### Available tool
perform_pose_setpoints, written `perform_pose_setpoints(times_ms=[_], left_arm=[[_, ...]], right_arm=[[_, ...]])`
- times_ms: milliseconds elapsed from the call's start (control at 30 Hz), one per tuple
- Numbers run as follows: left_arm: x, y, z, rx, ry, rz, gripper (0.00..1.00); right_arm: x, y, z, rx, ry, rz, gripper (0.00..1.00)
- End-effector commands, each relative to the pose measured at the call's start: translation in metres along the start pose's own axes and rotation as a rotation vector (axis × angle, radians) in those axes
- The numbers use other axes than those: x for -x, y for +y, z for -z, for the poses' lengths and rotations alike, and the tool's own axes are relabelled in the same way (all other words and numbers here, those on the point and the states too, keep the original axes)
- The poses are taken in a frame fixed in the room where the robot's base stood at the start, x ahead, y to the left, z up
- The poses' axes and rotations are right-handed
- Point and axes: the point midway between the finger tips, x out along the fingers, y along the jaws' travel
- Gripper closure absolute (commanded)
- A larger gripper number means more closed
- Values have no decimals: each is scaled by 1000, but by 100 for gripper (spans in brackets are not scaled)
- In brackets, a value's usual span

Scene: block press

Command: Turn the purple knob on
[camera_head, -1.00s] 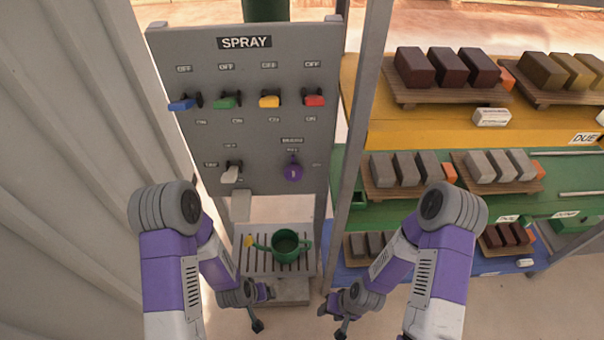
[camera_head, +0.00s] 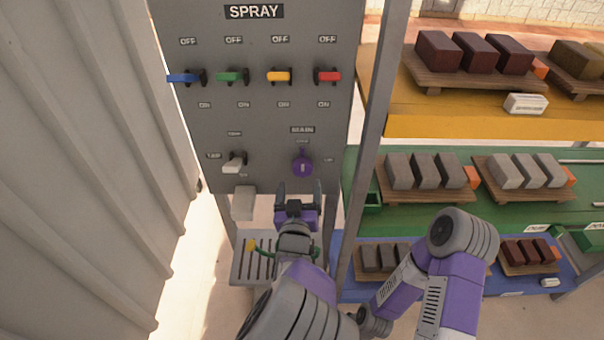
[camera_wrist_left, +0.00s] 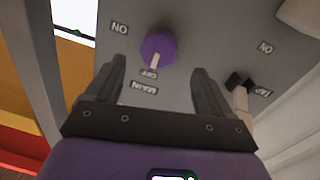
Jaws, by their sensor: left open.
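The purple knob (camera_head: 303,166) is on the lower right of the grey SPRAY panel (camera_head: 215,130), below the MAIN label. In the left wrist view the purple knob (camera_wrist_left: 158,48) has a pale pointer aimed at the OFF mark, with an ON mark off to its side. My left gripper (camera_head: 299,188) is open and empty, just below the knob and apart from it. In the left wrist view its fingers (camera_wrist_left: 160,85) stand apart with the knob ahead between them. My right arm is at the right, its gripper out of view.
Blue (camera_head: 184,77), green (camera_head: 230,76), yellow (camera_head: 279,76) and red (camera_head: 328,76) levers line the panel above. A white tap lever (camera_head: 234,163) is left of the knob. A metal post (camera_head: 372,130) and shelves of blocks stand right; a green watering can is mostly hidden behind my left arm.

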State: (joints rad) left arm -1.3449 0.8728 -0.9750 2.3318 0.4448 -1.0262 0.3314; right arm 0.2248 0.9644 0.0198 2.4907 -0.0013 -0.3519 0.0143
Motion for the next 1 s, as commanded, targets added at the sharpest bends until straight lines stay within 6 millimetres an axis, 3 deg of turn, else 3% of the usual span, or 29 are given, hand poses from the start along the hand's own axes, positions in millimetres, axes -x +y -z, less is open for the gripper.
perform_pose_setpoints(times_ms=[500, 900, 1000], left_arm=[[-66, 1, 1, 0, 6, -1, 18], [-74, 1, 1, -1, 3, -2, 18], [-73, 1, 1, 0, 3, -2, 32]], right_arm=[[-13, 5, 1, 0, 0, 0, 54], [-14, 5, 1, 0, 0, 0, 54], [-14, 5, 1, 0, 0, 0, 54]])
